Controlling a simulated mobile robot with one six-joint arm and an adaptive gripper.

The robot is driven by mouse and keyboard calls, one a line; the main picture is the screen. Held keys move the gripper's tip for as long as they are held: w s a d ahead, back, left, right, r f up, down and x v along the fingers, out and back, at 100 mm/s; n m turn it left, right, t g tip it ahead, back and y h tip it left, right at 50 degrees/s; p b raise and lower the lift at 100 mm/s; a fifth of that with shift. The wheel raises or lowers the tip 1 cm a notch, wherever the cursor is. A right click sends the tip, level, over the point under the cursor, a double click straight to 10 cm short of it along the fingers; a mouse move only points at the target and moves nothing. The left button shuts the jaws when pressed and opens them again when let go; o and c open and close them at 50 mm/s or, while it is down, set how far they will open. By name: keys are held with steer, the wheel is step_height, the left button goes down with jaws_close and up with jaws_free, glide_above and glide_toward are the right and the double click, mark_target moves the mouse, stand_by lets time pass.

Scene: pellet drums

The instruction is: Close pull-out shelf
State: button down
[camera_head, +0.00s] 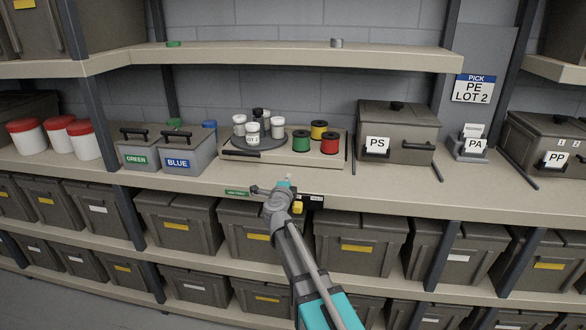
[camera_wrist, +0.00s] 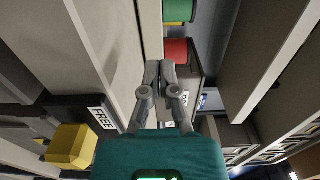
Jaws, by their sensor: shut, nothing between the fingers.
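The pull-out shelf (camera_head: 232,153) is a low beige board on the long worktop, carrying a grey turntable with white jars and several spools. Its front edge lies back from the worktop's front edge; how far it is drawn out I cannot tell. My gripper (camera_head: 287,178) is in front of the shelf, above the worktop's front part. In the wrist view my gripper's fingers (camera_wrist: 166,72) are together and empty, pointing toward the shelf's edge (camera_wrist: 151,28). Whether the fingertips touch it is not clear.
A green spool (camera_head: 301,141) and red spool (camera_head: 330,143) stand at the shelf's right. GREEN and BLUE bins (camera_head: 178,163) stand left, the PS box (camera_head: 392,150) right. A yellow block (camera_wrist: 70,146) and a FREE label (camera_wrist: 103,118) are near the worktop edge. An upper shelf (camera_head: 290,55) overhangs behind.

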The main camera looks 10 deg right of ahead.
mark_target(296, 157)
steer(key=x, duration=1.4)
steer(key=x, duration=0.4)
stand_by(0.5)
steer(key=shift+s, duration=0.15)
steer(key=shift+s+a, duration=0.2)
steer(key=shift+s, duration=0.3)
steer(key=v, duration=1.2)
steer(key=shift+s+a, duration=0.15)
steer(key=shift+s, duration=0.2)
